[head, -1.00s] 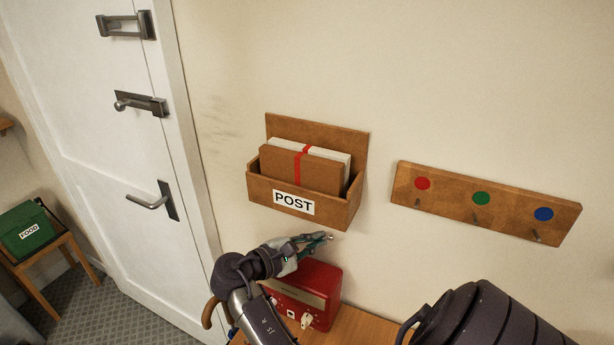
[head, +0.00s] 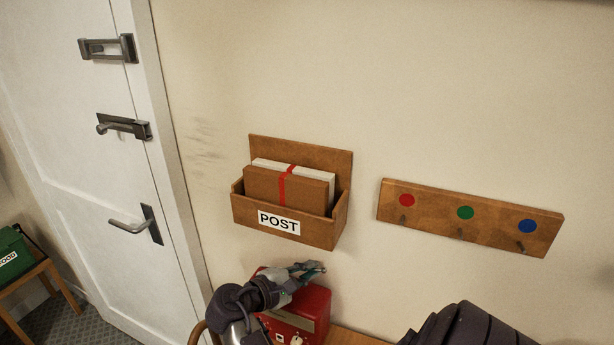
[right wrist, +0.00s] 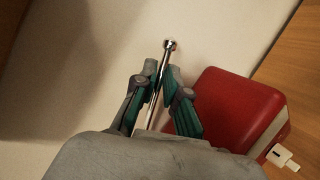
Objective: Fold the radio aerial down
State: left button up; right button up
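The red radio (head: 311,309) stands on the wooden surface below the post box, partly hidden by my right arm. In the right wrist view the radio (right wrist: 226,108) is right of the fingers. The aerial (right wrist: 168,48) is a thin silver rod with a round tip. It runs between the fingers of my right gripper (right wrist: 160,82), and its tip sticks out past them; its lower end is hidden. The fingers are close together on the rod. In the head view my right gripper (head: 308,270) is just above the radio. My left gripper is not in view.
A wooden post box (head: 290,220) with letters hangs on the wall just above my right gripper. A rail with coloured dots and pegs (head: 436,214) is to its right. A white door (head: 75,175) and a green box (head: 12,252) are at the left.

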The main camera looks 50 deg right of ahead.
jog(key=shift+o, duration=1.4)
jog(key=shift+d, duration=0.1)
